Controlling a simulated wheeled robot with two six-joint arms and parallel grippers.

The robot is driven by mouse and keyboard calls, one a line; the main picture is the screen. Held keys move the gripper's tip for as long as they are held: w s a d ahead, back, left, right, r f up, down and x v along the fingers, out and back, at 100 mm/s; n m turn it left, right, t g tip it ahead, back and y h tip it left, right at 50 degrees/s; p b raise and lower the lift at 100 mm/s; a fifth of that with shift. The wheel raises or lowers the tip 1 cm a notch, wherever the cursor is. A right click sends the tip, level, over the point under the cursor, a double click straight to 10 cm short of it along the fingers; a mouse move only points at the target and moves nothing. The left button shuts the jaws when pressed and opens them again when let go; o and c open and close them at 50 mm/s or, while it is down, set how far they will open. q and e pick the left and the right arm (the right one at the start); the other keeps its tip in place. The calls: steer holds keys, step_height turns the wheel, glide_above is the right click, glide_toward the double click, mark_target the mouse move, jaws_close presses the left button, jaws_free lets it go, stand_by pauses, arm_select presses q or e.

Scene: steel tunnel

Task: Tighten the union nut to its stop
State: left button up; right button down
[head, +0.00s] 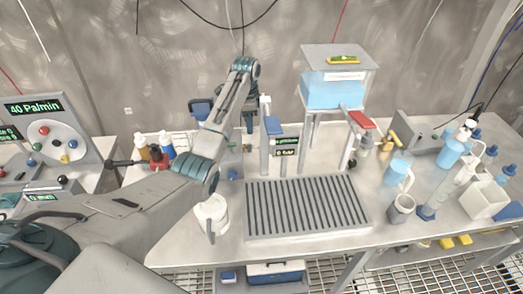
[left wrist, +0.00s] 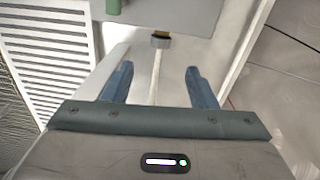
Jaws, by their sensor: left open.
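My left gripper (left wrist: 155,72) is open in the left wrist view, with its two blue-grey fingers apart. A grey collar with a brass part, which looks like the union nut (left wrist: 160,41), lies beyond the fingertips. A thin pale rod or tube (left wrist: 155,78) runs from it back between the fingers. I see no finger touching the nut. In the head view my left arm bends over the back of the bench, and the gripper (head: 250,122) hangs there, partly hidden by the arm. The nut is too small to make out in that view. My right gripper is not in view.
A slatted drain tray (head: 305,207) fills the bench's middle. A blue tank on a stand (head: 333,90) rises behind it. A white mug (head: 211,213) stands front left. Bottles, a grey cup (head: 400,208) and a white box (head: 484,200) crowd the right. A dial panel (head: 50,138) stands left.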

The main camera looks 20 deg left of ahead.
mark_target(250, 145)
arm_select(q)
steer(key=shift+m, duration=0.4)
steer(key=f+p, duration=0.1)
steer(key=f, duration=0.4)
steer(key=f+p, duration=0.1)
steer(key=f, duration=0.3)
steer(key=shift+s+d+f, duration=0.1)
steer(key=shift+s+f, duration=0.1)
steer(key=shift+f, duration=0.15)
steer(key=shift+f+p, duration=0.3)
steer(key=shift+f, duration=0.3)
